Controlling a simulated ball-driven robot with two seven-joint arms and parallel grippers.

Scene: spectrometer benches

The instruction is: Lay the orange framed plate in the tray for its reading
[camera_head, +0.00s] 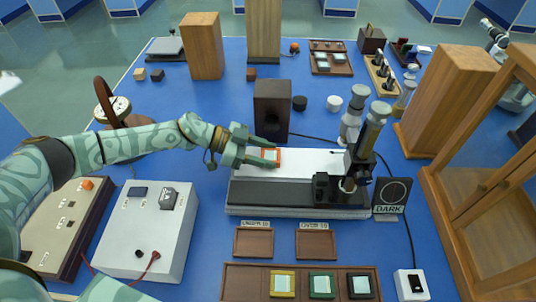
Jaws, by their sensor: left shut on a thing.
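My left gripper (262,153) is shut on the orange framed plate (277,156), over the white top of the spectrometer bench (316,162). The fingers cover part of the plate, and I cannot tell whether it touches the bench. Two shallow brown trays lie in front of the bench, the left one (254,243) and the right one (316,244). Both look empty, each with a small label behind it. A longer brown tray (250,271) at the front edge holds a yellow, a green and a dark framed plate. My right gripper is not in view.
A dark brown block (271,108) stands just behind the bench. A brass microscope-like instrument (369,140) rises at its right end, beside a dark sign (391,196) reading "DARK". A white meter box (145,235) stands left. A wooden frame (490,190) stands right.

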